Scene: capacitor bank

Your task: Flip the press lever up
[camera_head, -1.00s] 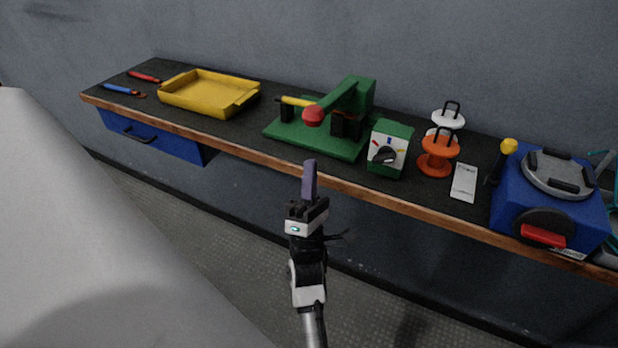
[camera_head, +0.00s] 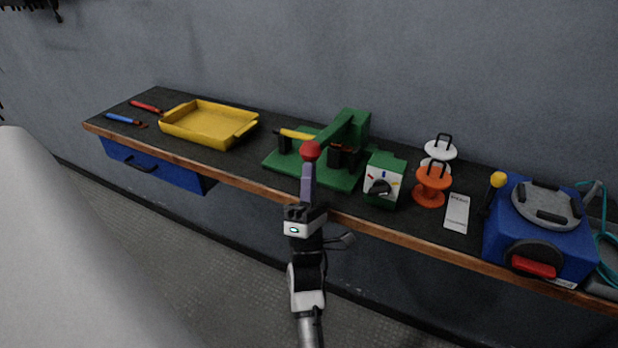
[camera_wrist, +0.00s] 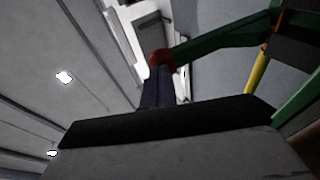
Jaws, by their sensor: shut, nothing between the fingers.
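The press is green, with a base plate (camera_head: 285,165), an upright post and a green lever arm (camera_head: 335,131) that slopes down toward the bench front to a red knob (camera_head: 310,151). My gripper (camera_head: 308,168) is shut and empty, its purple-grey fingers pointing up at the front of the bench. The fingertips meet the underside of the red knob in the picture. In the wrist view, the red knob (camera_wrist: 162,57) sits just at the tips of my fingers (camera_wrist: 158,82), and the lever arm (camera_wrist: 220,41) runs off to the right. Whether they touch is unclear.
A green box with a dial (camera_head: 384,182) stands right of the press, then orange (camera_head: 432,186) and white (camera_head: 440,149) spools, a card (camera_head: 457,212) and a blue machine (camera_head: 540,235). A yellow tray (camera_head: 207,125) lies left. The wooden bench edge (camera_head: 255,179) is close to my gripper.

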